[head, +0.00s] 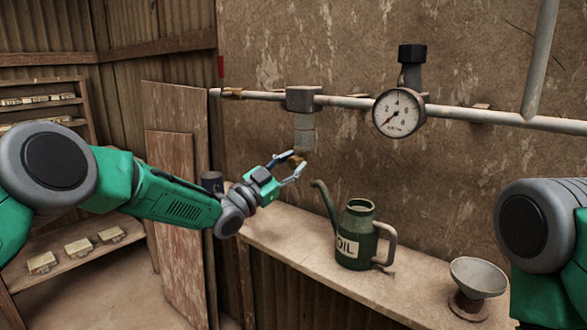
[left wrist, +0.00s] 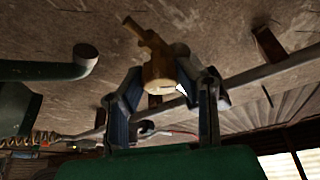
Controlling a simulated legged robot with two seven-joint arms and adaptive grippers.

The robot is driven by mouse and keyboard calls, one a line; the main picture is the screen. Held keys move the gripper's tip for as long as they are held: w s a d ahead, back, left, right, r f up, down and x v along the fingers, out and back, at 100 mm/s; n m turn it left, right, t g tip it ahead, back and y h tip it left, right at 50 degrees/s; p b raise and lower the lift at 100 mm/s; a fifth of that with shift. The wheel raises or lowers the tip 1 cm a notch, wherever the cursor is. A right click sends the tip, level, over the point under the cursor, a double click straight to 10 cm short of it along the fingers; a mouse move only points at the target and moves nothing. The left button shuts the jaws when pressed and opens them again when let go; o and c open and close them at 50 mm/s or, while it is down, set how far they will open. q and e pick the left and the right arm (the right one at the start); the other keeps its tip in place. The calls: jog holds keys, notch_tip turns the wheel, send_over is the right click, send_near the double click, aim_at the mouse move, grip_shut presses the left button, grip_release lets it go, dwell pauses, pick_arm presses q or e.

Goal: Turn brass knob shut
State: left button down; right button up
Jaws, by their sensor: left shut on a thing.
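The brass knob (head: 297,161) is at the lower end of a short grey fitting (head: 304,135) that hangs from a block (head: 303,98) on the wall pipe. In the left wrist view the brass knob (left wrist: 160,72) has a round end towards the camera and a narrower stem behind. My left gripper (head: 295,164) is shut on the knob, one finger on each side; the fingers hide part of it in the head view. How far the knob is turned cannot be told. My right gripper is out of view; only part of that arm shows at the right.
A pressure gauge (head: 398,113) sits on the pipe (head: 350,102), its needle towards the lower left. Below, a green oil can (head: 357,245) and a grey funnel (head: 478,277) stand on a ledge (head: 290,238). The can's spout rises close to my left gripper. A dark cup (head: 212,181) stands behind my left arm.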

pick_arm(q)
jog(key=shift+f, duration=0.45)
jog(key=c, duration=1.3)
grip_release()
jog(key=shift+c, duration=0.2)
jog(key=shift+o, duration=0.7)
jog(key=shift+a+r, duration=0.1)
jog(key=shift+r, duration=0.05)
jog(key=v, duration=1.2)
jog(key=shift+w, duration=0.1)
